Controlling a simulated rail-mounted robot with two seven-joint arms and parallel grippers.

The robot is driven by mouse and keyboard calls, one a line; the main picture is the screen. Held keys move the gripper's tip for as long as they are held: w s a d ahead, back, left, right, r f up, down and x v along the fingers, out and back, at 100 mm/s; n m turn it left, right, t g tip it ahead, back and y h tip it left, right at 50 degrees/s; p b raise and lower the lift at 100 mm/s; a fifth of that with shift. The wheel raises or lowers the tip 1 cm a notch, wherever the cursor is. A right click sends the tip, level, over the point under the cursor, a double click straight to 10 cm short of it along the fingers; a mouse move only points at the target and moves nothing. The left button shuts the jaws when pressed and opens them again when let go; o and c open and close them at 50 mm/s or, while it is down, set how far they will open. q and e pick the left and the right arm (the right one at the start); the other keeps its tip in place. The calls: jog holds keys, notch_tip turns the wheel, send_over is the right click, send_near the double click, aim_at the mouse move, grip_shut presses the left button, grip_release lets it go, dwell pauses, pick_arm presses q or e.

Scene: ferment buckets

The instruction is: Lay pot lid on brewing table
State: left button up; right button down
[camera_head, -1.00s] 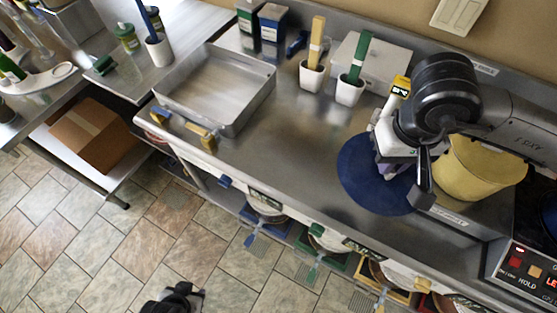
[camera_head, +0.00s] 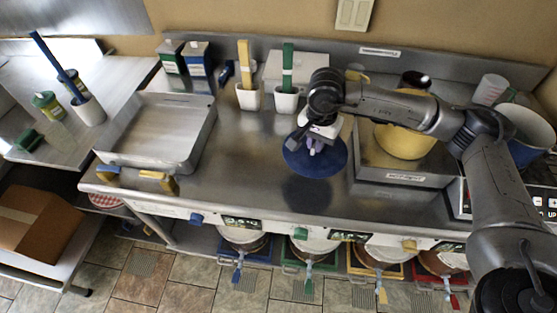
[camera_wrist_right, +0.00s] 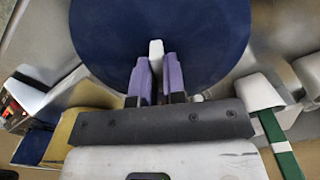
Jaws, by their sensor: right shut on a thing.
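The pot lid (camera_head: 312,163) is a dark blue disc over the steel table (camera_head: 245,165), left of the yellow pot (camera_head: 402,145). My right gripper (camera_head: 316,143) is above the lid's middle, pointing down. In the right wrist view, the purple fingers of the right gripper (camera_wrist_right: 157,78) are shut on the white knob of the lid (camera_wrist_right: 160,25). The lid looks level and close to the table top; I cannot tell whether it touches. My left gripper is not in view.
A steel tray (camera_head: 140,168) stands at the left. White cups holding a yellow-handled tool (camera_head: 244,65) and a green-handled tool (camera_head: 288,68) stand behind the lid. The table between tray and lid is clear. Several buckets (camera_head: 310,245) sit below the front edge.

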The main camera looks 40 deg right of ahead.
jog(key=w+a+f, duration=0.1)
jog(key=w+f, duration=0.1)
jog(key=w, duration=0.1)
jog(key=w+a+f+p, duration=0.1)
jog(key=w+a+f, duration=0.1)
jog(key=w+a+f+p, duration=0.1)
jog(key=w+a+f, duration=0.1)
jog(key=w, duration=0.1)
jog(key=shift+w+a, duration=0.2)
jog(key=shift+w, duration=0.1)
jog(key=shift+f+p, duration=0.55)
jog(key=shift+f, duration=0.05)
notch_tip(320, 180, down, 3)
jog(key=shift+r+p, duration=0.15)
jog(key=shift+p, duration=0.25)
jog(key=shift+f, duration=0.2)
jog(key=c, duration=1.2)
grip_release()
